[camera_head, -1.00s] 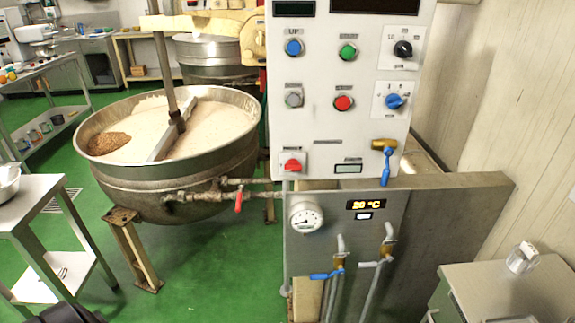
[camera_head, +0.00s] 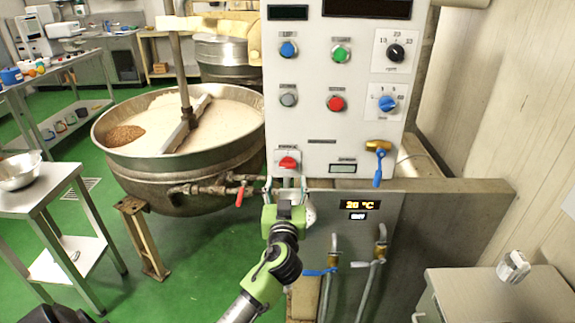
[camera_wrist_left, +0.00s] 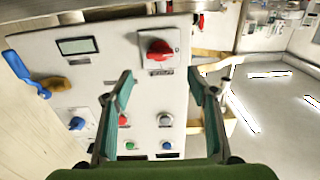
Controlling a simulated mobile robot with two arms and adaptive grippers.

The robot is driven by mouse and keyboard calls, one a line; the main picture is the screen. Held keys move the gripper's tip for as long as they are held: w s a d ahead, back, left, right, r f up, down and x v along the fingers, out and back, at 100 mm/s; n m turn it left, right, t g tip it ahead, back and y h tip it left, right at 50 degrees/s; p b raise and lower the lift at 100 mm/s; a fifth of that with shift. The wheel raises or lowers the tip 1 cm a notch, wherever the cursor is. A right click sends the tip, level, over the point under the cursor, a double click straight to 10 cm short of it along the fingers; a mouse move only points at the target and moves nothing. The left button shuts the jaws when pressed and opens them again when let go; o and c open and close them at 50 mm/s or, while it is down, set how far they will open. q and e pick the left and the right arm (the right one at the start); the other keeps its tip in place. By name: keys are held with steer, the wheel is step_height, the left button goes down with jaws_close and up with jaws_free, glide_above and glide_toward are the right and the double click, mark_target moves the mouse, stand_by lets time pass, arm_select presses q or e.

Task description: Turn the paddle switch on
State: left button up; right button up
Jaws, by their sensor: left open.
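A red rotary switch (camera_head: 288,163) sits on a pale square plate at the lower left of the white control panel (camera_head: 315,120). I take it for the paddle switch; its label is too small to read. In the left wrist view the red switch (camera_wrist_left: 159,50) shows upside down, just beyond and between my fingertips. My left gripper (camera_head: 286,183) is open and empty, just below the switch in the head view. Its two teal fingers (camera_wrist_left: 160,80) stand apart in the wrist view, and no contact with the switch shows. My right gripper is not in view.
A blue-handled valve (camera_head: 377,165) sticks out at the panel's lower right. A red-handled pipe valve (camera_head: 240,196) is left of my gripper. The large kettle (camera_head: 180,165) stands at the left. Buttons and two dials fill the panel above.

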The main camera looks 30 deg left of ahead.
mark_target(287, 166)
arm_select(q)
steer(key=p+x, duration=0.1)
steer(key=x, duration=0.6)
steer(key=shift+p+x, duration=0.3)
steer(key=shift+x, duration=0.55)
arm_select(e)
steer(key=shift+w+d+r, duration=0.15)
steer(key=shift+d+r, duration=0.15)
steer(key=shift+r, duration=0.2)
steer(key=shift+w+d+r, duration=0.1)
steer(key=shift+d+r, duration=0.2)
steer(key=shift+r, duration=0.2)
arm_select(q)
steer(key=c, duration=1.1)
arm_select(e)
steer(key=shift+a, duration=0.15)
